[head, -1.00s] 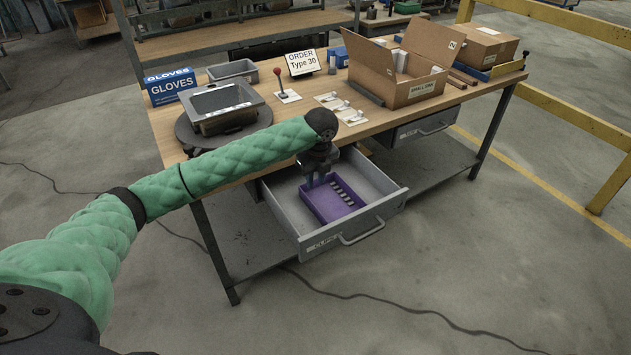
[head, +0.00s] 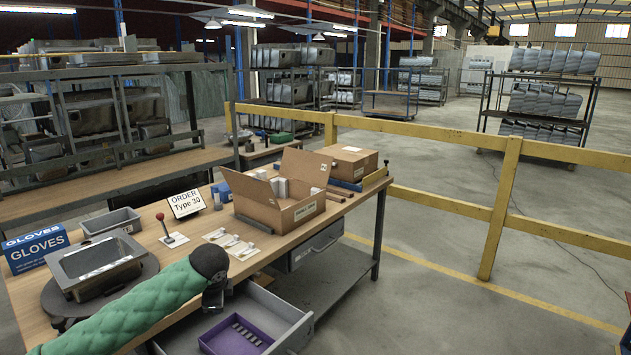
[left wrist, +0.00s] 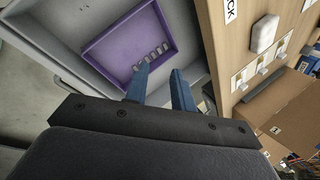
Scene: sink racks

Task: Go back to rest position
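My left arm, in a green quilted sleeve, reaches in from the lower left of the head view. Its dark wrist hangs over the open grey drawer (head: 290,306). In the left wrist view my left gripper (left wrist: 161,72) shows two blue fingers, apart with nothing between them. The purple tray (head: 236,338) lies in the drawer with a row of small grey pieces; it also shows in the left wrist view (left wrist: 112,45), beyond the fingertips. The fingers are hardly visible in the head view. My right gripper is in neither view.
A yellow railing (head: 440,205) stands behind.

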